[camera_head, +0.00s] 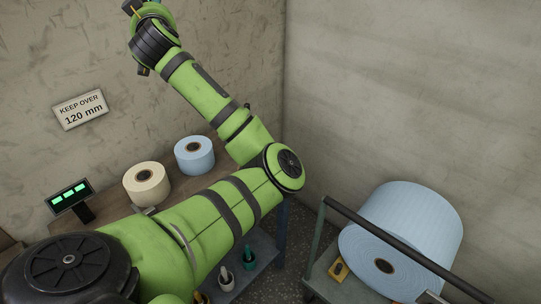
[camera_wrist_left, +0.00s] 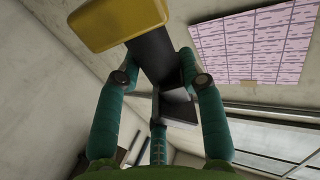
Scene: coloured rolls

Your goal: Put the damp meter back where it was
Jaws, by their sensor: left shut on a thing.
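The damp meter, seen as a yellow block (camera_wrist_left: 115,22) on a dark grey body (camera_wrist_left: 152,55), is in the left wrist view. My left gripper (camera_wrist_left: 158,68) is shut on the dark body, with its teal fingers on either side. In the head view my left arm reaches up to the top left, high in front of the wall. The fingers and the meter cannot be made out clearly there. My right gripper is not in view.
A cream roll (camera_head: 139,190) and a small blue roll (camera_head: 190,163) stand on the bench beside a green-lit display (camera_head: 67,196). A wall sign (camera_head: 81,110) reads "KEEP OVER 120 mm". A large blue roll (camera_head: 415,225) and a yellow block (camera_head: 337,272) are on a railed cart.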

